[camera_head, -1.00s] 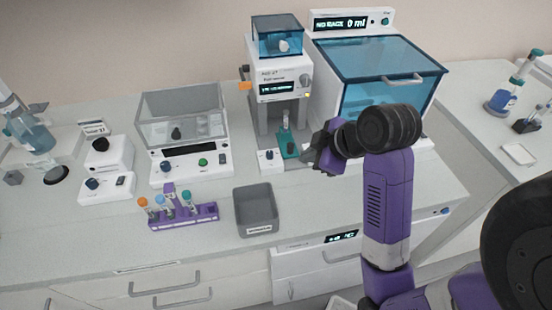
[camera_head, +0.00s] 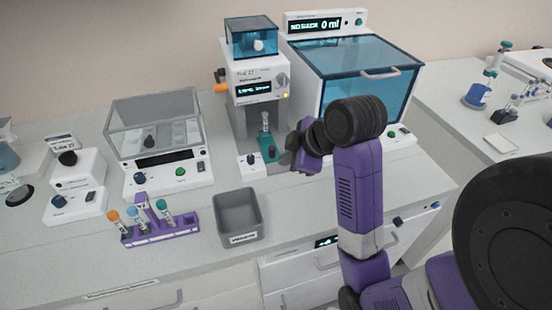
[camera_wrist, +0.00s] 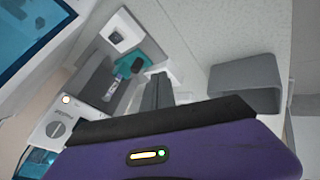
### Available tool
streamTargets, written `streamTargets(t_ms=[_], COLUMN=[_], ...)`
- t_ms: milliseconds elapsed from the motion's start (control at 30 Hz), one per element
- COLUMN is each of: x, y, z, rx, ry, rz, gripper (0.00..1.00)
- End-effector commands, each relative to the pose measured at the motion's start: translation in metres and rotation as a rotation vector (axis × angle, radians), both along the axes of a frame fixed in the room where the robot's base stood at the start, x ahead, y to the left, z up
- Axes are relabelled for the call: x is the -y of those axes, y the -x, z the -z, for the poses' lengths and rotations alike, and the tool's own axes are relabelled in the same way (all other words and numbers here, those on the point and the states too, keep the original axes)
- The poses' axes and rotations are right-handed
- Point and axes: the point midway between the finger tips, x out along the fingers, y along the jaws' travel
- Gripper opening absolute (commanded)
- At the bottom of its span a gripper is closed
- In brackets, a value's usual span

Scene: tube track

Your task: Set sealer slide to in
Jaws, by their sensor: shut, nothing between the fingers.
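The sealer (camera_head: 255,75) is a tall white device with a blue box on top and a small lit display. Its teal slide (camera_head: 269,153) sticks out at the front of its base, with a clear tube (camera_head: 266,123) standing upright on it. The slide also shows in the wrist view (camera_wrist: 156,50), with the tube (camera_wrist: 124,68) beside it. My gripper (camera_head: 287,158) is shut and empty, just right of the slide's front end. In the wrist view its dark fingers (camera_wrist: 158,90) are together below the slide. I cannot tell whether they touch it.
A grey bin (camera_head: 238,215) stands in front of the sealer. A purple rack (camera_head: 160,230) with several capped tubes is to its left. A blue-lidded cabinet (camera_head: 365,60) stands right of the sealer. White devices line the left. The counter before the bin is clear.

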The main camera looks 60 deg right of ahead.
Motion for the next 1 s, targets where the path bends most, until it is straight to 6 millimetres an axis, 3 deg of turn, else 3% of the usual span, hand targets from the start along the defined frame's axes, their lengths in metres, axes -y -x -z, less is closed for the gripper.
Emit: streamTargets(t_ms=[33, 367, 600, 1000], x=[0.001, 0.016, 0.045, 0.051], y=[-0.005, -0.035, -0.049, -0.052], z=[0.012, 0.054, 0.049, 0.05], rx=[-0.001, -0.004, -0.001, 0.0], ry=[-0.002, -0.003, 0.0, 0.001], rz=[-0.003, 0.0, 0.001, -0.001], gripper=[0.0, 0.0, 0.0, 0.0])
